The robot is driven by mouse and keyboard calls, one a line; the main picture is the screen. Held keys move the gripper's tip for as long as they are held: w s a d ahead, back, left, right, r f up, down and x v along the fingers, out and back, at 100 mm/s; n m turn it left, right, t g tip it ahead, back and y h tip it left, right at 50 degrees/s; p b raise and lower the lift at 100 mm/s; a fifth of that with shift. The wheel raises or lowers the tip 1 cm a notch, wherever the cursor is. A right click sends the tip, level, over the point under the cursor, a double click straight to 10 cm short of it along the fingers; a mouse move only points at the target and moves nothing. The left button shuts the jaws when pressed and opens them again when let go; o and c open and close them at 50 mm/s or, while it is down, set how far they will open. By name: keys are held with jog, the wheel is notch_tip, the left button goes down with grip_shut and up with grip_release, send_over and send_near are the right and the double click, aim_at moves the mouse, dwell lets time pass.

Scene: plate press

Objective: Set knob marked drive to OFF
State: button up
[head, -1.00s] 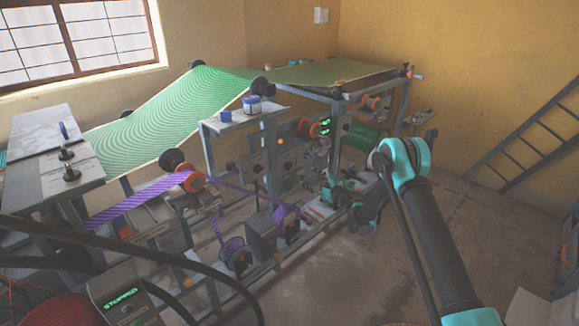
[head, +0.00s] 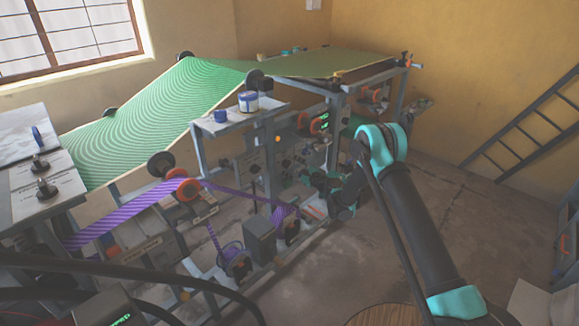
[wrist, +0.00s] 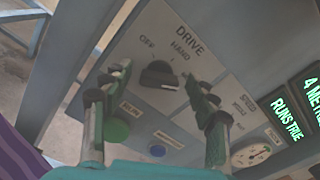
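The drive panel (wrist: 213,65) fills the middle of the wrist view, tilted in the picture. The black drive knob (wrist: 159,76) sits under the words DRIVE, OFF and HAND. I cannot tell for sure which mark its pointer faces. My gripper (wrist: 157,85) is open, with one finger on each side of the knob and visible gaps between. Nothing is held. In the head view my arm reaches to the machine's side, and the fingertips and knob are too small or hidden to make out.
Below the knob are a green button (wrist: 115,131) and a small blue button (wrist: 158,151). A dial (wrist: 250,154) and green-lit displays (wrist: 287,120) lie to the right. The press frame (head: 333,135) stands around the panel. Floor (head: 440,215) is clear to the right.

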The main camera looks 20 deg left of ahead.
jog(key=c, duration=1)
jog(key=shift+c, duration=0.2)
jog(key=n, duration=0.4)
jog(key=shift+s+f+n, duration=0.1)
jog(key=shift+n, duration=0.2)
jog(key=n, duration=0.5)
jog(key=shift+f, duration=0.1)
jog(key=n, duration=0.4)
jog(key=shift+s+f, duration=0.1)
jog(key=n, duration=0.3)
jog(key=shift+n, duration=0.3)
jog(key=n, duration=0.6)
jog(key=shift+f+n, duration=0.15)
jog(key=shift+n, duration=0.15)
